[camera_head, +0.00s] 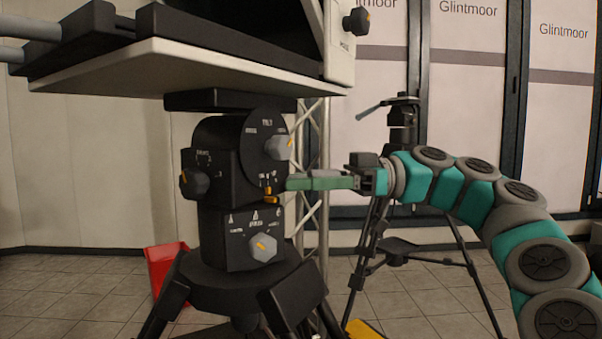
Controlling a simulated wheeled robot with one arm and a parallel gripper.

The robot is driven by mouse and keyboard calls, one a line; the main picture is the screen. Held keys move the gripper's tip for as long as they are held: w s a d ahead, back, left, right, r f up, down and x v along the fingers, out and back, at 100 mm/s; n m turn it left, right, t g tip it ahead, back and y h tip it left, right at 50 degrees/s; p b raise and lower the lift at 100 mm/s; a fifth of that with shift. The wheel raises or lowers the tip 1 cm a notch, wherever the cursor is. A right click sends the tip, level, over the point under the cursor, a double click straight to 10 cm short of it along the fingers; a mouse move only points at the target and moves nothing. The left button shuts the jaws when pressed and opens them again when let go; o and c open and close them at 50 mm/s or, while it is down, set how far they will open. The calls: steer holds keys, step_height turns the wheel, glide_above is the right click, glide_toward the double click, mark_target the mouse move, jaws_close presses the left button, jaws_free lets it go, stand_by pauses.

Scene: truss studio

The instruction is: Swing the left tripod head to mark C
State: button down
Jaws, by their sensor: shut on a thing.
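The left tripod head (222,165) is a black block on dark legs, with grey knobs that carry yellow marks. White markings on its faces are too small to read, so I cannot tell which is mark C. A small orange-yellow pointer or lever (269,190) sits on its front right. My gripper (291,183) reaches in from the right, its narrow green end against the right side of the head. It is shut on a part there that the fingers hide.
A wide pale plate (190,66) with dark equipment overhangs the head. A second tripod (402,135) stands behind my arm. A metal truss (311,150) rises behind the head. A red bin (165,262) and a yellow object (366,330) are on the tiled floor.

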steer(key=shift+w, duration=0.15)
stand_by(0.3)
steer(key=c, duration=0.5)
jaws_free()
step_height(320, 180, up, 4)
steer(key=p, duration=0.3)
steer(key=shift+f, duration=0.1)
steer(key=shift+s+d+f, duration=0.1)
steer(key=shift+s, duration=0.15)
steer(key=s+d+b, duration=0.1)
steer(key=s, duration=0.4)
steer(key=s+d+r+b, duration=0.1)
steer(key=s, duration=0.4)
steer(key=s+d+b, duration=0.1)
steer(key=s, duration=0.4)
steer(key=shift+d+r, duration=0.2)
